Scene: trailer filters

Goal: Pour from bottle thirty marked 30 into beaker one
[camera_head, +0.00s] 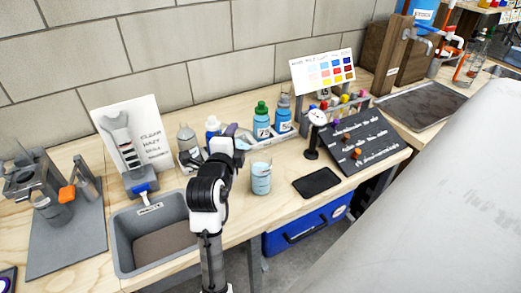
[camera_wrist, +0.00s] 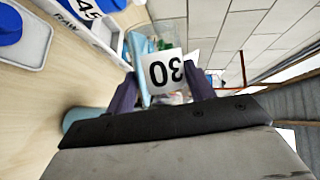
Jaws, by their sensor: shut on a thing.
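My gripper (camera_wrist: 163,92) is shut on bottle thirty, whose white label (camera_wrist: 165,72) reads 30 and appears upside down in the wrist view. A little pale blue shows beside the label. In the head view my gripper (camera_head: 232,138) is over the bench, just behind and left of beaker one (camera_head: 261,178), and my arm hides most of the bottle. The beaker is clear, stands upright and holds pale blue liquid. A blue-green rounded shape, perhaps the beaker (camera_wrist: 78,118), is partly hidden at lower left in the wrist view. I cannot tell whether liquid is flowing.
A green-capped bottle (camera_head: 262,121) and another blue bottle (camera_head: 283,115) stand in a tray behind the beaker. A grey waste bin (camera_head: 122,243) is left of my arm. A black pad (camera_head: 317,182) and round-headed stand (camera_head: 313,140) are to the right.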

